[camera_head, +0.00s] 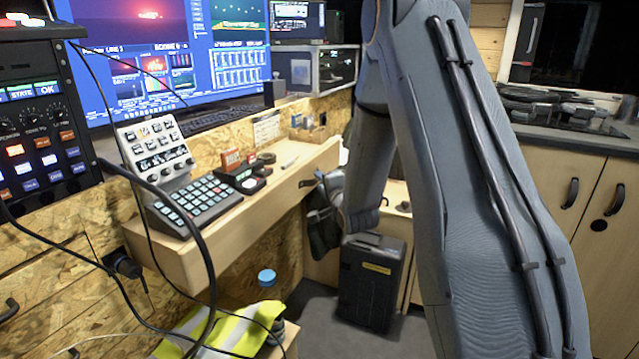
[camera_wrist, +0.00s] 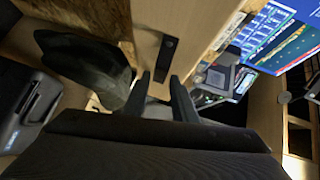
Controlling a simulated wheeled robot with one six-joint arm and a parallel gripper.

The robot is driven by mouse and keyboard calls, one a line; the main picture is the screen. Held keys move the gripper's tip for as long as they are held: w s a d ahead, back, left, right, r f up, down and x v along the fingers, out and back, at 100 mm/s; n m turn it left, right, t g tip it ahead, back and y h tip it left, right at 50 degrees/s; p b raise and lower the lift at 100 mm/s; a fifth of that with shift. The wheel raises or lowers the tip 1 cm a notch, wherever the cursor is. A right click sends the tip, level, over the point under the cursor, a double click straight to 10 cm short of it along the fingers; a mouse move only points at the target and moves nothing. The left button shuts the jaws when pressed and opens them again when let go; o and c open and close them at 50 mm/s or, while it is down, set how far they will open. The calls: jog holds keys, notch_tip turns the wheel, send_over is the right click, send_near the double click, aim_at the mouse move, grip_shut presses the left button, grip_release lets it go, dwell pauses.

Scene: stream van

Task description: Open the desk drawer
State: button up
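The wooden desk (camera_head: 215,215) runs along the left wall in the head view. A small dark drawer handle (camera_head: 307,183) shows on its front face near the far end. In the wrist view, the dark bar handle (camera_wrist: 167,52) sits on the pale wooden drawer front (camera_wrist: 150,18), just beyond my fingertips. I cannot make out any gap showing the drawer pulled out. My gripper (camera_wrist: 161,82) is open, its two dark fingers apart with nothing held between them.
A dark bag-like item (camera_head: 324,222) hangs beside the desk end, and shows close by in the wrist view (camera_wrist: 85,68). A black case (camera_head: 371,280) stands on the floor below. Keypads (camera_head: 195,203) and small items crowd the desktop. Cables hang at the left.

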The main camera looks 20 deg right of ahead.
jog(key=shift+w+f, duration=0.15)
jog(key=shift+w, duration=0.95)
grip_shut()
dwell(0.7)
